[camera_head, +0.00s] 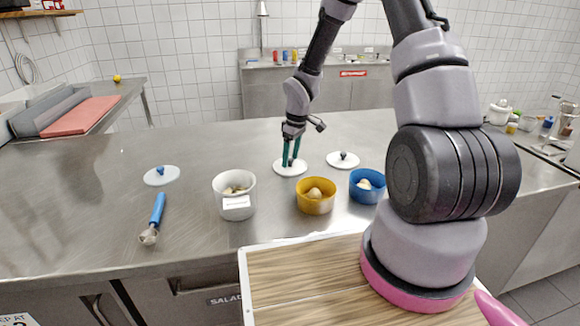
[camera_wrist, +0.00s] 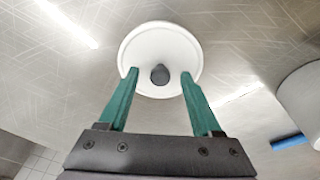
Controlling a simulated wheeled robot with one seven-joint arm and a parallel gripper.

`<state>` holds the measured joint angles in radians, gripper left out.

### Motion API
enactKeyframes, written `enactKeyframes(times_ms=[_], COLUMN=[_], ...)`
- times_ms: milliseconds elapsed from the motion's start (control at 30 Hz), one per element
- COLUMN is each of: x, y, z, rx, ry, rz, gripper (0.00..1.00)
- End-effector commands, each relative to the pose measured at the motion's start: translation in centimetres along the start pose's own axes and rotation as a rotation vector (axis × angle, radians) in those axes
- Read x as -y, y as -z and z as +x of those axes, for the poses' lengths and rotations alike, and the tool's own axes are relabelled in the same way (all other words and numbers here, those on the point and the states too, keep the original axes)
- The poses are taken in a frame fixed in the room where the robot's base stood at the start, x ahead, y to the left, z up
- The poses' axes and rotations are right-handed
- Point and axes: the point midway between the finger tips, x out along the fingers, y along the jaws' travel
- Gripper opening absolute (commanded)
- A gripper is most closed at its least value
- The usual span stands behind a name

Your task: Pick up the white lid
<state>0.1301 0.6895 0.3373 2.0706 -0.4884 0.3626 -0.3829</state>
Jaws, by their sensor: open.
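A round white lid (camera_head: 283,172) lies flat on the steel counter behind the white tub and yellow bowl. My gripper (camera_head: 291,162) points down over it, fingers open. In the wrist view, the white lid (camera_wrist: 160,37) lies below my gripper (camera_wrist: 160,74), and its dark knob (camera_wrist: 160,75) shows between the two green fingertips, with a gap on each side. Whether the tips reach down beside the knob is hard to tell. Another white lid (camera_head: 335,161) with a dark knob lies to the right. A pale lid (camera_head: 155,180) with a blue knob lies at the left.
A white tub (camera_head: 221,190), yellow bowl (camera_head: 314,207) and blue bowl (camera_head: 367,195), all with food inside, stand nearer the front edge. A blue-handled scoop (camera_head: 158,208) lies at the left. A wooden-topped surface (camera_head: 300,290) is in front. The counter behind the lids is clear.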

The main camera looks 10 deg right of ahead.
Motion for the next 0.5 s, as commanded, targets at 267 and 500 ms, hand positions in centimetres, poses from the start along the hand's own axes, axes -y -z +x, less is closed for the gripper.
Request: enactKeyframes(times_ms=[267,500], x=[-0.02,-0.02], y=[0.02,0.02], z=[0.23,0.20], rx=[0.000,0.000], ry=[-0.001,-0.001], rz=[0.000,0.000], gripper=[0.58,0.00])
